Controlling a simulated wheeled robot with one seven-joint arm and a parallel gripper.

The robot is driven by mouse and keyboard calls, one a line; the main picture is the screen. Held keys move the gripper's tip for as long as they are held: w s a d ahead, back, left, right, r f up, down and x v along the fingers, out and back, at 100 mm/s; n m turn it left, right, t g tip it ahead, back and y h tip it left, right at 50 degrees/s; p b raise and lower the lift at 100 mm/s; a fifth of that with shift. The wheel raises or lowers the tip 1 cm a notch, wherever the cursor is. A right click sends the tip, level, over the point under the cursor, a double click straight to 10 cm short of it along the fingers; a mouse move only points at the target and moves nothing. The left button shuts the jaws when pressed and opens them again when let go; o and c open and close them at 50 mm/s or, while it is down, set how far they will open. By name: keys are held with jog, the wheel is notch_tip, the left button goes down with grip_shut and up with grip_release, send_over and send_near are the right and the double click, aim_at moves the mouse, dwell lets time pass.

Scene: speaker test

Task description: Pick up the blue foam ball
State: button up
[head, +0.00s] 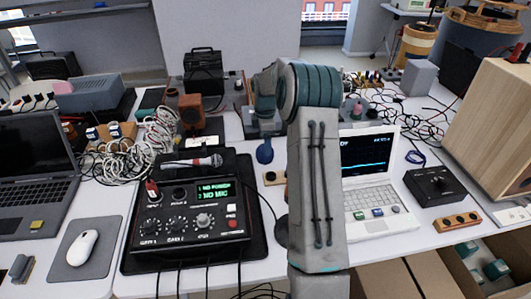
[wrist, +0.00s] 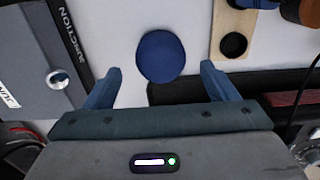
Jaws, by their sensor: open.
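The blue foam ball (head: 265,152) rests on the white table, right of the microphone and left of my arm in the head view. In the wrist view the ball (wrist: 160,56) is a round dark-blue shape just ahead of my gripper (wrist: 160,69), roughly centred between the fingertips. My gripper is open, with a gap on both sides of the ball and nothing held. How far the fingertips are above the ball cannot be told. My arm hides part of the table in the head view.
A wooden strip with dark sockets (wrist: 233,30) lies right of the ball. A grey junction box (wrist: 45,65) is at left. The black mixer (head: 192,215) on a dark mat, microphone (head: 192,162) and laptop (head: 372,165) crowd the table.

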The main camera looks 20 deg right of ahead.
jog(key=shift+f, duration=2.95)
jog(key=c, duration=1.1)
